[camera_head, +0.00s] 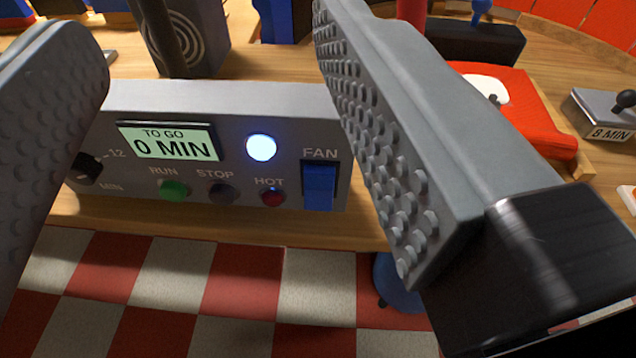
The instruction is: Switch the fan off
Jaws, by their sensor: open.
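The fan switch (319,186) is a blue rocker in a dark frame, under the word FAN at the right end of a grey control panel (270,98). I cannot tell for certain which way the rocker is tipped. A round lamp (261,147) on the panel glows white-blue. The display (170,141) reads TO GO 0 MIN. My gripper (225,225) is open and empty, its two studded grey fingers spread wide in front of the panel. The right finger is just right of the switch and seems apart from it. The left finger hides the panel's left end.
The panel also has a dial (87,168), a green RUN button (173,190), a dark STOP button (222,193) and a red HOT light (272,197). Below is a checkered floor (240,285).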

